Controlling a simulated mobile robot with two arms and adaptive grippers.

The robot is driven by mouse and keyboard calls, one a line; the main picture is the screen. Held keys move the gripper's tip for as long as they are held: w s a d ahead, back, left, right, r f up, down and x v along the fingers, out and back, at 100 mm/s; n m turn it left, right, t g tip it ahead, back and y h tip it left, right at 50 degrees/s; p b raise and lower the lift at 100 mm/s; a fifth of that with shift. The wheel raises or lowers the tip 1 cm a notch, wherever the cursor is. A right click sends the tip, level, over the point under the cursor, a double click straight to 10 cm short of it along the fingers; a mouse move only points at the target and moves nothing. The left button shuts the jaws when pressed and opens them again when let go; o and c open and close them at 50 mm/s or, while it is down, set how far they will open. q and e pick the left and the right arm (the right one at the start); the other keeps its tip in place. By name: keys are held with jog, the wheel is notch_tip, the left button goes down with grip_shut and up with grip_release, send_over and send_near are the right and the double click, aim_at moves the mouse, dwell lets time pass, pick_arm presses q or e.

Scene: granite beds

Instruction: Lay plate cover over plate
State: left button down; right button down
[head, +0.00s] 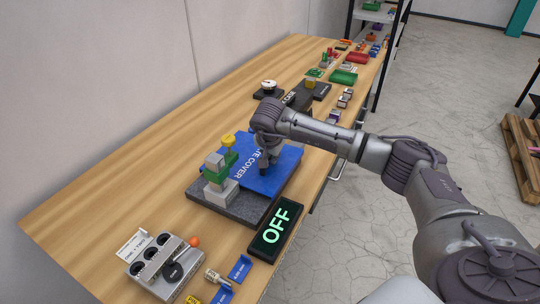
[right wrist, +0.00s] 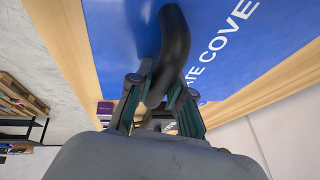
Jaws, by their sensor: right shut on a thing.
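The blue plate cover (head: 262,178), with white lettering, is over the back part of the dark granite plate (head: 248,209). The plate's front strip and near edge stay bare. I cannot tell whether the cover touches the plate. My right gripper (head: 268,160) reaches down onto the cover. In the right wrist view the gripper (right wrist: 160,90) is shut on the cover's black handle (right wrist: 174,45), and the blue cover (right wrist: 125,30) fills the background. My left gripper is not in view.
A grey stand with green and yellow parts (head: 220,172) stands on the plate's front left, close to the cover. A lit OFF sign (head: 276,229) lies in front of the plate, and a grey box with a knob (head: 160,264) is nearer. Bare wood (head: 150,170) lies to the left.

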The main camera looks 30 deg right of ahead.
jog(key=shift+f+b, duration=0.7)
jog(key=shift+f, duration=0.15)
dwell(0.4)
jog(key=c, duration=1)
grip_release()
jog(key=shift+f, duration=0.1)
jog(key=v, duration=1.2)
jog(key=shift+a, duration=0.1)
